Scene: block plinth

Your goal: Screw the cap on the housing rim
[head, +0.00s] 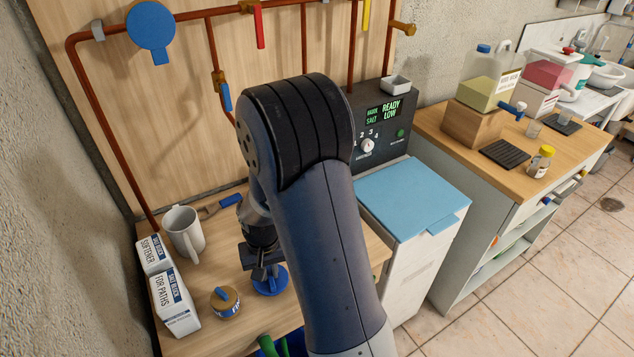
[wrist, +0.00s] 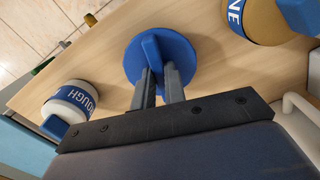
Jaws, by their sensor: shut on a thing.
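The blue round cap (head: 270,281) has a raised grip bar across its top. It also shows in the wrist view (wrist: 187,62). My gripper (wrist: 158,78) points down with its two fingers shut on the bar. I cannot tell whether the cap rests on the wooden bench or hangs just above it. No open housing rim can be made out in either view; my arm covers much of the middle of the head view.
A tan-topped cartridge (head: 225,302) stands left of the cap, and a white cartridge marked ROUGH (wrist: 70,105) shows in the wrist view. A mug (head: 184,232), cartons (head: 174,302) and a blue-handled tool (head: 226,203) crowd the left. Copper pipes (head: 110,167) line the back.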

